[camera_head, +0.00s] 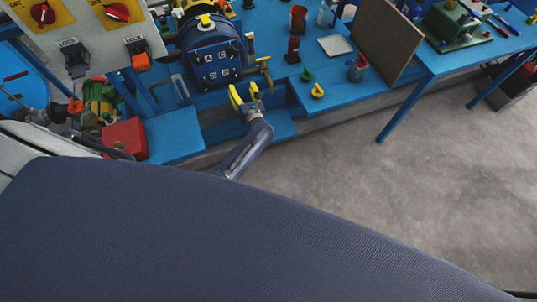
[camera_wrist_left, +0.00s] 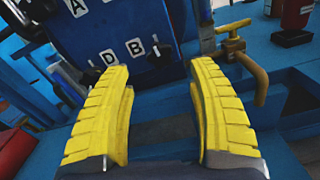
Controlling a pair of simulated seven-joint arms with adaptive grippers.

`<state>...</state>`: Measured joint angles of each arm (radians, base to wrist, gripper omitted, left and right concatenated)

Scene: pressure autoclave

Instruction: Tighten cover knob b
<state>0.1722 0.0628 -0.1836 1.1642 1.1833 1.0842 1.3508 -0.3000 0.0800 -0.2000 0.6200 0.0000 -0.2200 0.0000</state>
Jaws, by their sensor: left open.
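A small dark knob, cover knob b (camera_wrist_left: 160,54), shows just right of that label. My left gripper (camera_head: 244,92) has yellow fingers and is open and empty, in front of the cover at its lower right. In the wrist view its fingers (camera_wrist_left: 165,88) stand apart below the knob, not touching it. My right gripper is not in view.
A brass-coloured valve pipe (camera_head: 265,72) juts out just right of the cover. A brown board (camera_head: 376,43) stands upright farther right. A green weight (camera_head: 307,75) and a yellow weight (camera_head: 317,91) sit near the bench edge. A red box (camera_head: 125,139) is at the left.

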